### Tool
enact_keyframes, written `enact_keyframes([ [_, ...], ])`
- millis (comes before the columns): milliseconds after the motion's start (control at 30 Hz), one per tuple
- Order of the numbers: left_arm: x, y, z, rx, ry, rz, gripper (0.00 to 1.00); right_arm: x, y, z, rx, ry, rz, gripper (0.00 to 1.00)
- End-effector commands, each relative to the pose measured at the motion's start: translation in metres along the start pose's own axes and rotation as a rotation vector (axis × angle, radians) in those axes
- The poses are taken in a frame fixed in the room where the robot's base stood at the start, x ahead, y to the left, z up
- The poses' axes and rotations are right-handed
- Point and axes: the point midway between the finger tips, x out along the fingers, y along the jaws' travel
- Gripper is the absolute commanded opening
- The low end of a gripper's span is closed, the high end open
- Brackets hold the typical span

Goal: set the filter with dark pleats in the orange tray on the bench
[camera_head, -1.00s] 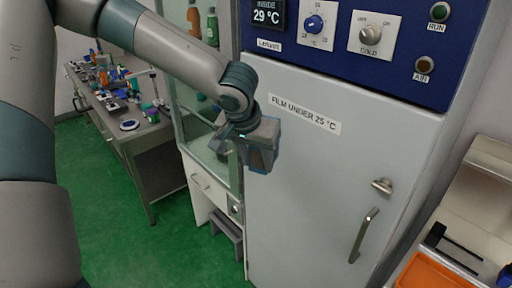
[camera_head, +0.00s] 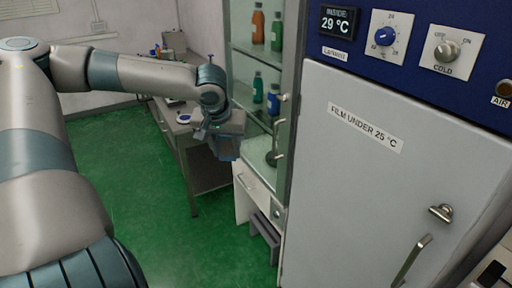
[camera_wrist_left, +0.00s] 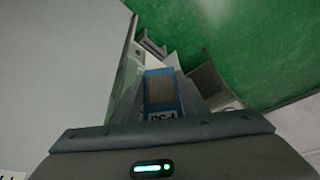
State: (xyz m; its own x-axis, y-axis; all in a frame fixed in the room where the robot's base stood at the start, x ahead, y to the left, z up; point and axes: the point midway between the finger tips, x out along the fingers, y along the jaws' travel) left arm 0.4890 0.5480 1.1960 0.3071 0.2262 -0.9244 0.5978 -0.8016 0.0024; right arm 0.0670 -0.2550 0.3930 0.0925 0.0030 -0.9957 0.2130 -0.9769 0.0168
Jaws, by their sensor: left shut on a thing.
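My left gripper (camera_head: 224,143) is at the end of the arm coming in from the left, in front of the glass-fronted cabinet. It is shut on a blue-framed filter (camera_wrist_left: 160,90), which shows between the fingers in the left wrist view. In the head view the filter is small and mostly covered by the gripper. The orange tray is not in view now. My right gripper is not in view.
A tall pale cabinet (camera_head: 365,190) marked "FILM UNDER 25 °C" fills the right side, its handle (camera_head: 411,262) sticking out. A glass cabinet (camera_head: 285,60) with bottles stands behind the gripper. A grey bench (camera_head: 203,165) is farther back. Green floor (camera_head: 150,225) is clear at lower left.

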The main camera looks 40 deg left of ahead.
Motion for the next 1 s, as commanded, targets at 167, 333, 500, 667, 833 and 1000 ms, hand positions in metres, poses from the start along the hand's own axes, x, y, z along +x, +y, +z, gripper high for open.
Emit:
enact_keyframes([
  [167,0.016,-0.019,0.015,-0.045,0.001,-0.011,0.14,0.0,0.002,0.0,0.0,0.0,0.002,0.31],
  [333,0.027,-0.025,0.025,-0.059,0.003,-0.021,0.14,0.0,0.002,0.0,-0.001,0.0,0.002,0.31],
  [500,0.047,-0.023,0.044,-0.068,-0.001,-0.024,0.14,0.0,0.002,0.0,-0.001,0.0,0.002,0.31],
  [667,0.058,-0.013,0.056,-0.063,0.001,-0.018,0.14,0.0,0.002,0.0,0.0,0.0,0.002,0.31],
  [833,0.071,0.013,0.074,-0.036,0.002,-0.004,0.14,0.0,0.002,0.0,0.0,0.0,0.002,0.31],
  [1000,0.082,0.059,0.095,0.031,0.004,0.023,0.14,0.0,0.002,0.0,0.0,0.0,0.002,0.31],
])
